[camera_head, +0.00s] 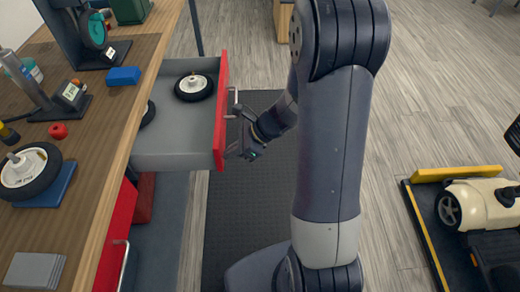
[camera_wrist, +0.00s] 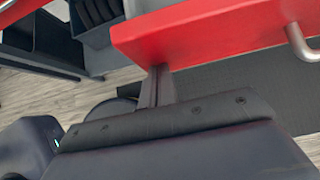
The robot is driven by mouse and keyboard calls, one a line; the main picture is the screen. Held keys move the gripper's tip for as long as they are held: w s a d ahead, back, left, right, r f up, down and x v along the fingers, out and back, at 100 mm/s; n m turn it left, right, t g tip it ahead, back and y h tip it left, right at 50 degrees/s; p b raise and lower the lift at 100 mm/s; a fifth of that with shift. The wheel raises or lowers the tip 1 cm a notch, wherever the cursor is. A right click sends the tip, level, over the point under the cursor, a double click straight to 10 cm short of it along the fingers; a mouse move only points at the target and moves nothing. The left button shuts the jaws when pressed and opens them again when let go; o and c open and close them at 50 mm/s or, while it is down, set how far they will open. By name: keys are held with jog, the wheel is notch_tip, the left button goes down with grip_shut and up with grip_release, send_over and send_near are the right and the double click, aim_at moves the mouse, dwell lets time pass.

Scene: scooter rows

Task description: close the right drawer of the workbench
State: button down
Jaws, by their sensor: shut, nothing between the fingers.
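One drawer of the workbench (camera_head: 118,140) stands well open, with a grey tray (camera_head: 178,155) and a red front (camera_head: 221,120). Its metal handle (camera_head: 235,98) is on the outer face. In the wrist view, the red front (camera_wrist: 200,33) and one end of the handle (camera_wrist: 300,42) fill the top. My gripper (camera_head: 234,152) is shut and empty, at the outer side of the front near its near end, below the handle in the picture. In the wrist view its fingers (camera_wrist: 156,88) reach the front's edge; whether they touch is unclear.
A black wheel (camera_head: 194,87) lies in the open drawer, with another partly hidden by the benchtop. A second red front (camera_head: 116,235) nearer me looks flush with the bench. A scooter (camera_head: 480,205) stands on a yellow-edged platform at right. Floor between is clear.

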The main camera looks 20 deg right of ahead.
jog(key=w+a, duration=0.2)
jog(key=a, duration=0.6)
jog(key=w+a+p, duration=0.1)
jog(key=w+a, duration=0.1)
jog(key=a, duration=0.5)
jog(key=w+a, duration=0.2)
jog(key=a, duration=0.6)
jog(key=shift+w+a+p, duration=0.3)
jog(key=shift+w, duration=0.1)
jog(key=shift+w+a+r, duration=0.1)
jog(key=shift+a+r, duration=0.05)
jog(key=shift+a, duration=0.05)
